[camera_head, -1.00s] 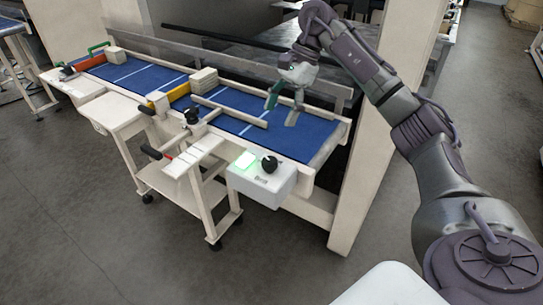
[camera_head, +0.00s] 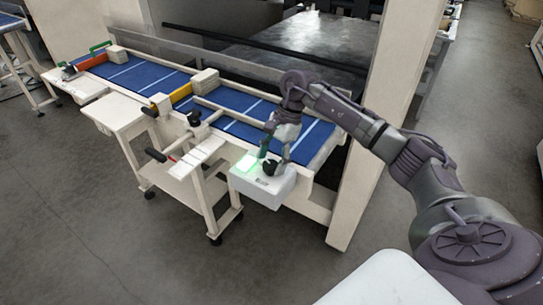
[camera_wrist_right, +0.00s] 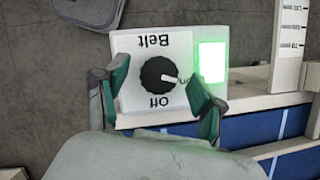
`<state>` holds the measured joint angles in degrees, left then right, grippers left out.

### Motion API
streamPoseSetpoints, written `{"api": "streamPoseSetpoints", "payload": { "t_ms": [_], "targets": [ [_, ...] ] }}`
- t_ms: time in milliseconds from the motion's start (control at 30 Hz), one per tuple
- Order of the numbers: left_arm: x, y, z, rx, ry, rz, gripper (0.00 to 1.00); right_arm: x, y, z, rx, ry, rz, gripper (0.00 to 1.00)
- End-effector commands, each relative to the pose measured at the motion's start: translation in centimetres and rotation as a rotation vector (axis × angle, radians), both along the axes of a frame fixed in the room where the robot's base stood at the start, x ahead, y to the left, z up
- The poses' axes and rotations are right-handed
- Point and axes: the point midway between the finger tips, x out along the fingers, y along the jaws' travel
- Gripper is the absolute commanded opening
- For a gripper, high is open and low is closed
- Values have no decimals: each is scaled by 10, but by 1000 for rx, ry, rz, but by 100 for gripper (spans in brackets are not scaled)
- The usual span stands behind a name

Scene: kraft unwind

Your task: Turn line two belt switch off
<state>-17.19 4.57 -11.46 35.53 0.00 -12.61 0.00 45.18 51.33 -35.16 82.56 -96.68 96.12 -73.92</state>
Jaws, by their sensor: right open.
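The belt switch is a round black knob (camera_wrist_right: 157,80) on a white plate (camera_wrist_right: 153,48) marked Belt and Off, which reads upside down in the right wrist view. The knob's white pointer points right, toward small lettering, away from Off. A lit green lamp (camera_wrist_right: 212,62) is beside it. In the head view, the knob (camera_head: 270,167) tops a white box (camera_head: 262,190) at the belt table's near end. My right gripper (camera_head: 275,157) is open above the box. In the right wrist view its fingers (camera_wrist_right: 158,76) are apart on either side of the knob; contact is unclear. My left gripper is not visible.
A cream trolley (camera_head: 185,165) with black-handled levers stands to the left. A cream post (camera_head: 375,130) rises to the right. Grey floor (camera_head: 100,240) is clear in front.

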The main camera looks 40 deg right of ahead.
Motion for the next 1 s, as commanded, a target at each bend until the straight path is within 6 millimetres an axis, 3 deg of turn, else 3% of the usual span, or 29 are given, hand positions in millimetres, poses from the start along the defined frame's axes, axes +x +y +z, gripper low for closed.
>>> {"api": "streamPoseSetpoints", "payload": {
  "t_ms": [300, 667, 1000],
  "targets": [
    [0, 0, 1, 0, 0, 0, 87, 0, 1, -3, 0, 0, 0, 69],
    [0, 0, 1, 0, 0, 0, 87, 0, 1, -3, 0, -1, 0, 9],
    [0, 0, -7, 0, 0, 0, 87, 0, 0, -4, -1, -2, -55, 9]
  ]
}}
